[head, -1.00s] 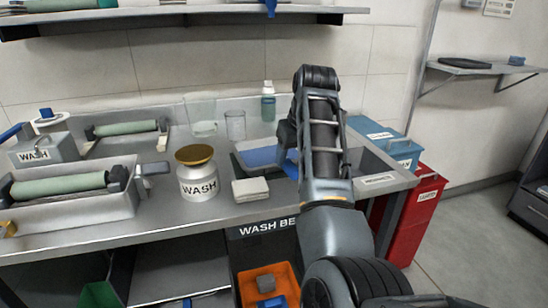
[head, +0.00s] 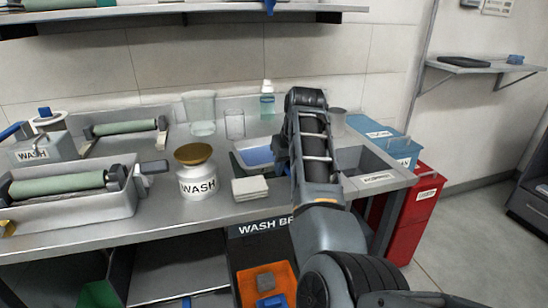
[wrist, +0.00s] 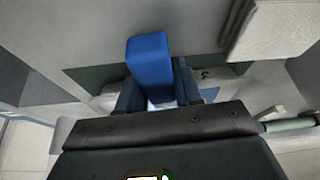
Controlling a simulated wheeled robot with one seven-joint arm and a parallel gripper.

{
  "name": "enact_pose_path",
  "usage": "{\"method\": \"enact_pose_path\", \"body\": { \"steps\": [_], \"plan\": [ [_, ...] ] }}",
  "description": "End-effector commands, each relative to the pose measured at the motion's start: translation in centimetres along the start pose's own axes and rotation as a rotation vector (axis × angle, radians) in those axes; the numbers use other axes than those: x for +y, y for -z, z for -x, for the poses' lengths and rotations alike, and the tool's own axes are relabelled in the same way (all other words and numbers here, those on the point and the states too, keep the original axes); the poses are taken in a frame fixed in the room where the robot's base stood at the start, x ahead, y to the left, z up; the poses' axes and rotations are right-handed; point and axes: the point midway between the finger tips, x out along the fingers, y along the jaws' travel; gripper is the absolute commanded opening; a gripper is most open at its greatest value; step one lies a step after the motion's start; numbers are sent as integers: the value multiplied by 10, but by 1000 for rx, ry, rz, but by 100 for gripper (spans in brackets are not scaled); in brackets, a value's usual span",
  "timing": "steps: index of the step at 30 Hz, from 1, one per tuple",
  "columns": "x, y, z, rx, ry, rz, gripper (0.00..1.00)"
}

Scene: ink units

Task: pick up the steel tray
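A shallow grey-rimmed tray (head: 238,160) with a blue inside stands on the wash bench, left of my gripper; it may be the steel tray, but no label shows. My gripper (head: 283,162) is low over the tray's right end, largely hidden by my arm in the head view. In the wrist view a blue block (wrist: 150,62) stands up between the two fingers of my gripper (wrist: 158,95). The fingers lie close on both sides of it; whether they press on it I cannot tell. What the block joins to is hidden.
A folded cloth stack (head: 250,188) lies left of my gripper and shows in the wrist view (wrist: 275,28). A WASH jar (head: 197,178), a clear beaker (head: 235,124) and a bottle (head: 267,100) stand nearby. A sink basin (head: 365,162) is at right.

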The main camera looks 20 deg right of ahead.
Motion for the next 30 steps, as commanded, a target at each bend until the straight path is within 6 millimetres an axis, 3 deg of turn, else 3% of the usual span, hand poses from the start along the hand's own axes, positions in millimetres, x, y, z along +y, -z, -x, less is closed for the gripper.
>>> {"method": "enact_pose_path", "body": {
  "steps": [9,20,28,30],
  "plan": [
    [0,0,0,1,0,0,4],
    [0,3,6,2,0,0,4],
    [1,18,39,5,-1,-1,4],
    [14,12,48,3,-3,-5,4]
  ]
}}
